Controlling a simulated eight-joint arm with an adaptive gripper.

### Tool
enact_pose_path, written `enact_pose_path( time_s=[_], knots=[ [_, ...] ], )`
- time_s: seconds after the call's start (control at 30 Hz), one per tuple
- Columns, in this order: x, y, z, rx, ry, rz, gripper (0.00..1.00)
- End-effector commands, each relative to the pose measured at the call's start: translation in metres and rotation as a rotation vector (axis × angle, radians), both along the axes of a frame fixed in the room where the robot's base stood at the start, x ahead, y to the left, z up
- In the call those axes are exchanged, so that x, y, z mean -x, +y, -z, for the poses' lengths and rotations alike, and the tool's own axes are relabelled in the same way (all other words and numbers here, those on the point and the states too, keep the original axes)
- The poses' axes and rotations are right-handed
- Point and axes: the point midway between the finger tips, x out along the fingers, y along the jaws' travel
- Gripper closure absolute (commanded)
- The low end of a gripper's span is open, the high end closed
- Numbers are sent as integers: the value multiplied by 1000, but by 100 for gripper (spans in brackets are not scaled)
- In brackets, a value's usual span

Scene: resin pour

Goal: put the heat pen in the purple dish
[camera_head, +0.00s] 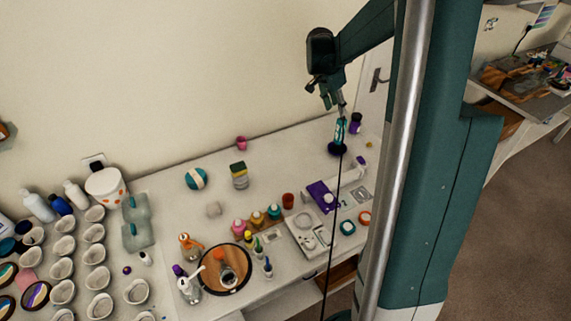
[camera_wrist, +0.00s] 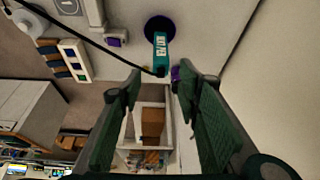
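The heat pen (camera_head: 340,132) is a teal tool with a pale label and a long black cord. It stands roughly upright with its lower end over the dark purple round dish (camera_head: 337,149) at the far right of the table. In the wrist view the pen (camera_wrist: 161,52) overlaps the dish (camera_wrist: 160,25); its lower tip is hidden, so I cannot tell whether it touches the bottom. My gripper (camera_head: 334,103) is just above the pen. In the wrist view its two fingers (camera_wrist: 160,76) are wide apart, with the pen beyond the fingertips and nothing held.
A purple bottle (camera_head: 356,124) stands behind the dish. A purple box (camera_head: 322,195), a white mould tray (camera_head: 312,236) and small colour bottles stand nearer on the table. The black cord crosses the tabletop. The wall runs close behind.

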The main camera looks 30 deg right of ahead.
Motion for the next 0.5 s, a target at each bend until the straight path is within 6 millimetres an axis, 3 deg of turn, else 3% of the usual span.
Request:
enact_pose_path(
  time_s=[0.5],
  knots=[
    [39,103,-61,-10,-21,-323,66]
  ],
)
